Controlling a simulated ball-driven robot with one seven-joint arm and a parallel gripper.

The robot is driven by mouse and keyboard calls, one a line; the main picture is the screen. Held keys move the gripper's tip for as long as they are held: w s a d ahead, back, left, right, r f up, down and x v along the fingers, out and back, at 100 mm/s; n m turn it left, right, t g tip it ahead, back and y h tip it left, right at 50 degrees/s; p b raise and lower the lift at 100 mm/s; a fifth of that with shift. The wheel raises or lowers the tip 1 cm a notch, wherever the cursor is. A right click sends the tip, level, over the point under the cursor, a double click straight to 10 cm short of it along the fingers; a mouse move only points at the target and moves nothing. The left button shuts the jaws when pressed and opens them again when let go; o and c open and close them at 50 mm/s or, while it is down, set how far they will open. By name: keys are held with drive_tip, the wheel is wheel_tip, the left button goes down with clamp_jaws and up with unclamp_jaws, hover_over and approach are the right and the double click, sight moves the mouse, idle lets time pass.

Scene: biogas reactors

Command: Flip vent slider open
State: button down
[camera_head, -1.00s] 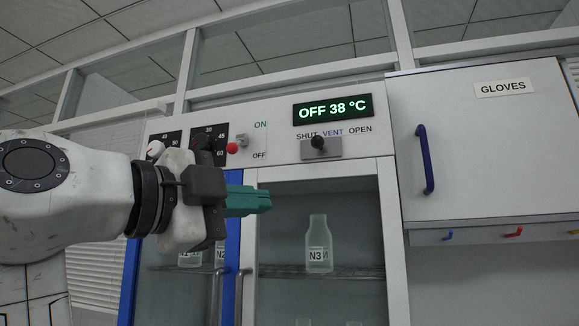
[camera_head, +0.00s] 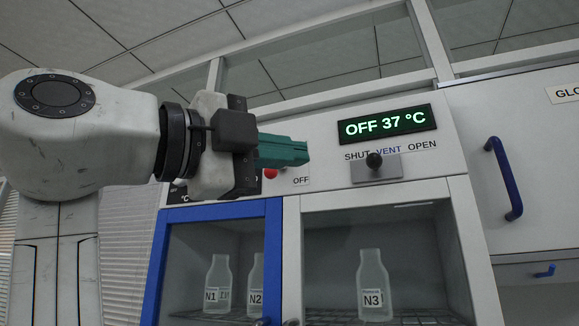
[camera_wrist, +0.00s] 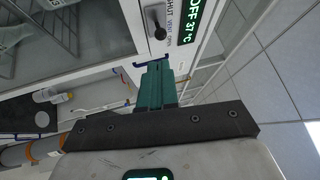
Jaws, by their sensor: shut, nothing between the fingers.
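The vent slider (camera_head: 374,160) is a dark round knob on a grey plate (camera_head: 392,170), under the labels SHUT, VENT and OPEN. The knob sits near the middle of the plate, slightly toward SHUT. The fingers also show in the wrist view (camera_wrist: 156,68).
A green display (camera_head: 388,123) reads OFF 37 °C above the slider. A red knob (camera_head: 270,174) is partly hidden behind my gripper. Glass doors below show bottles, including N3 (camera_head: 375,285). A cabinet with a blue handle (camera_head: 505,178) stands at the right.

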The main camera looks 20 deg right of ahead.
drive_tip(key=p, duration=0.4)
approach(369, 161)
drive_tip(key=x, duration=0.5)
drive_tip(key=shift+w+d+r, duration=0.1)
drive_tip(key=shift+d+r, duration=0.05)
drive_tip(key=shift+r, duration=0.05)
drive_tip(key=shift+w+d, duration=0.25)
drive_tip(key=shift+d, duration=0.45)
